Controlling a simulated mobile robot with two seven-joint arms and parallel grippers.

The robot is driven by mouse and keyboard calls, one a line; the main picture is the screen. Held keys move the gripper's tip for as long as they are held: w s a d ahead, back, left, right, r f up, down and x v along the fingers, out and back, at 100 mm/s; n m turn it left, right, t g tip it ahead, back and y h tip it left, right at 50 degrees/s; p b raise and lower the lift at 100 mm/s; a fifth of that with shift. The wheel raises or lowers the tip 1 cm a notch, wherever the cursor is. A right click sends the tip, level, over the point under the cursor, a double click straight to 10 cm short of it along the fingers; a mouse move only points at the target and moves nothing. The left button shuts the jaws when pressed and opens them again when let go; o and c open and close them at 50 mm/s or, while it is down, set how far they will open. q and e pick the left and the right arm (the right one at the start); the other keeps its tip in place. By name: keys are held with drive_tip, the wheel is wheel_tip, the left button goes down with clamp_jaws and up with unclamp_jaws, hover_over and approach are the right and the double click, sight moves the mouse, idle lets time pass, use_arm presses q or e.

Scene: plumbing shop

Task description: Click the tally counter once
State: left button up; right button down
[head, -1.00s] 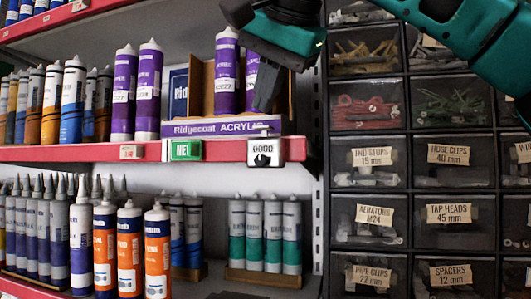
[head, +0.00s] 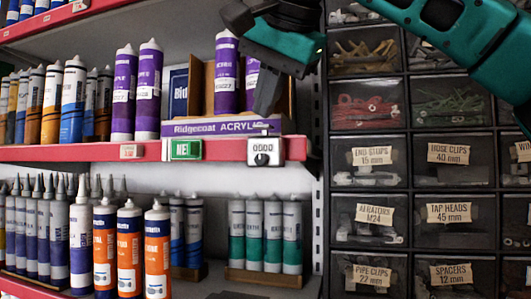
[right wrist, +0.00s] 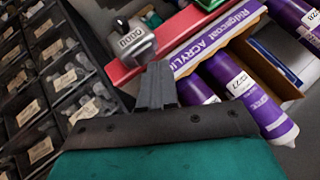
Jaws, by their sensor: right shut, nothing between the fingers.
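My right gripper (head: 264,108) is shut and empty, fingers pointing down. Its tips are above the counter in the head view, apparently not touching it. The shut fingers also show in the right wrist view (right wrist: 156,78). My left gripper is not in view.
A purple Ridgecoat Acrylic box (head: 215,128) with purple tubes stands right behind the counter. A green price tag (head: 185,149) is clipped left of it. Dark labelled drawers (head: 412,180) stand at the right.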

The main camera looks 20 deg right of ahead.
drive_tip(key=shift+f+b, duration=0.3)
drive_tip(key=shift+f, duration=0.2)
idle(0.6)
drive_tip(key=shift+r+p, duration=1.05)
drive_tip(key=shift+p, duration=0.2)
drive_tip(key=shift+r, duration=0.95)
wheel_tip(320, 180, up, 4)
